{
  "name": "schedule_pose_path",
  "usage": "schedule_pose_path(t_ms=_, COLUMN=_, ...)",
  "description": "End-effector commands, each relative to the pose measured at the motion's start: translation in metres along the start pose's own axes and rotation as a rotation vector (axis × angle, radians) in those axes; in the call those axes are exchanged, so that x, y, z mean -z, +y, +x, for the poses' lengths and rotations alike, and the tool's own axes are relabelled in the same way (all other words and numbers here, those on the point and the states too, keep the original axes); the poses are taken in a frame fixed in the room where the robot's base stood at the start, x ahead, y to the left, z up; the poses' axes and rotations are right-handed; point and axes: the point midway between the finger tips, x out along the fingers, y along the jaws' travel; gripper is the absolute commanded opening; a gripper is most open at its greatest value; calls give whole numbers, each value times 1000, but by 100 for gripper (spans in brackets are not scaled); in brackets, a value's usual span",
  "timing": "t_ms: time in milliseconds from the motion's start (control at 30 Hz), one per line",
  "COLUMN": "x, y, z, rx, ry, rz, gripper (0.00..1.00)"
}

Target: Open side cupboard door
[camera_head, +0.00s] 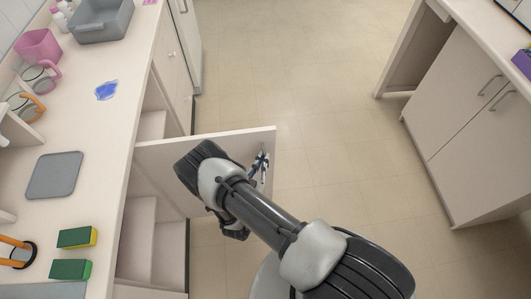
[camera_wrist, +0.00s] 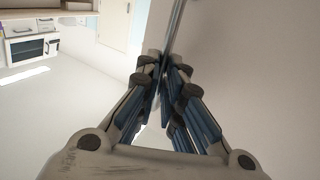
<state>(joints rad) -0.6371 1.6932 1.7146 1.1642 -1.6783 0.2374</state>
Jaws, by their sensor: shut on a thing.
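The side cupboard door (camera_head: 160,158) stands swung out from the left counter in the head view, with the cupboard's inside and shelves (camera_head: 140,232) showing behind it. My gripper (camera_head: 261,165) is at the door's outer end, partly hidden behind my arm. In the wrist view, my gripper (camera_wrist: 166,70) is closed around a thin metal handle bar (camera_wrist: 178,28). The pale door face (camera_wrist: 245,75) fills the right of that view, beside the fingers.
The left counter (camera_head: 110,135) holds a grey basin (camera_head: 102,22), a pink container (camera_head: 38,48), a grey mat (camera_head: 54,176) and sponges (camera_head: 76,238). Open floor (camera_head: 300,110) lies to the right of the door. Another cupboard (camera_head: 470,120) stands at the far right.

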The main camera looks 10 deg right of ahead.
Motion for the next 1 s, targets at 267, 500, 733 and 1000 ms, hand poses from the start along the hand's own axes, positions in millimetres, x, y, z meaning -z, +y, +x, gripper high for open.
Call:
schedule_pose_path(t_ms=267, x=0, y=-2, z=-4, rx=9, ry=-1, rz=1, gripper=0)
schedule_pose_path(t_ms=500, x=0, y=-3, z=-4, rx=11, ry=-1, rz=2, gripper=12)
schedule_pose_path(t_ms=733, x=0, y=-2, z=-4, rx=8, ry=-1, rz=2, gripper=27)
schedule_pose_path(t_ms=1000, x=0, y=-1, z=-4, rx=6, ry=0, rz=1, gripper=27)
